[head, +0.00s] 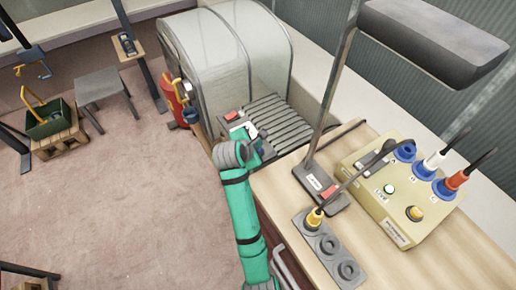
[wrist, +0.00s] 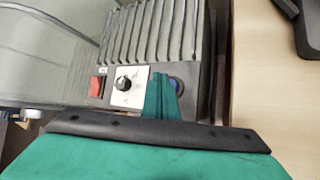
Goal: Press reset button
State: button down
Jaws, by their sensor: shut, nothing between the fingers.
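A blue round button (wrist: 177,84) in a dark ring sits on the grey control panel of the slatted machine in the wrist view. No label on it is readable. My gripper (wrist: 161,80) is shut and empty, its green fingertips over the panel just left of this button and covering part of it. I cannot tell whether they touch. A white plate with a black dial (wrist: 126,85) lies left of the fingers, and a red rocker switch (wrist: 97,87) is farther left. In the head view my arm hides part of this panel, and the blue button cannot be made out.
At right, the wooden bench (head: 420,265) carries a lamp base (head: 318,190), a beige box (head: 380,205) with plugs and buttons, and a grey socket strip (head: 328,248). Open floor is at left.

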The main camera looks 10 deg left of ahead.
jog(key=shift+f, duration=0.1)
jog(key=shift+f, duration=0.3)
jog(key=shift+f, duration=0.5)
dwell(0.8)
jog(key=shift+r, duration=0.9)
jog(key=shift+r, duration=2.55)
jog(key=shift+w, duration=0.1)
